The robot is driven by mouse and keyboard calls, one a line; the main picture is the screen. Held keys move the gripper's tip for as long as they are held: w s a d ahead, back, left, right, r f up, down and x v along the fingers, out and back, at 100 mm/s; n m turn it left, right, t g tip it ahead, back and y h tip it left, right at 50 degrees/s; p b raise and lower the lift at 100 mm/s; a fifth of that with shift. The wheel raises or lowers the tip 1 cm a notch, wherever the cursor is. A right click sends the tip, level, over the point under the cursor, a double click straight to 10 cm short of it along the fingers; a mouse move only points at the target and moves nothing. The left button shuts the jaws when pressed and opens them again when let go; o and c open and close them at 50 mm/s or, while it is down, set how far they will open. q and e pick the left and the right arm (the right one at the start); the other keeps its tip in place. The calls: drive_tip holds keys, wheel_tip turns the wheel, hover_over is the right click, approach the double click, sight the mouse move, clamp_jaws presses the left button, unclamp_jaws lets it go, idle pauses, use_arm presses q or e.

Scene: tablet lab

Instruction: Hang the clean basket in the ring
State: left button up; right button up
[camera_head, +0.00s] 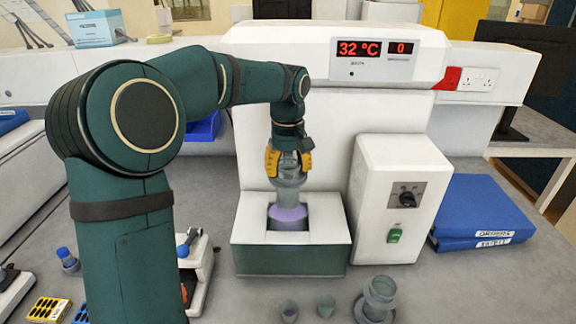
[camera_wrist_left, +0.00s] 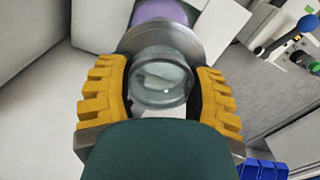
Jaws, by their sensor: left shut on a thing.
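My left gripper (camera_head: 288,163) is shut on a clear, greyish basket (camera_head: 288,178), upright in front of the tester's white column. In the wrist view the basket's clear round top (camera_wrist_left: 160,82) sits between the two yellow fingers of my left gripper (camera_wrist_left: 163,95). A grey round rim (camera_wrist_left: 160,37) shows just beyond it; I cannot tell whether it is the ring or part of the basket. Below is a purple-filled vessel (camera_head: 287,216) in the opening of the white bath block. A similar greyish basket-like piece (camera_head: 378,297) stands on the bench at front right. My right gripper is not in view.
The white tester (camera_head: 390,110) has a red display reading 32 °C and 0. Two small cups (camera_head: 326,306) (camera_head: 289,311) stand in front. Blue binders (camera_head: 480,212) lie at right.

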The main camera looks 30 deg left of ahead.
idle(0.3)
use_arm(q)
drive_tip(key=o, duration=1.4)
wheel_tip(320, 180, up, 12)
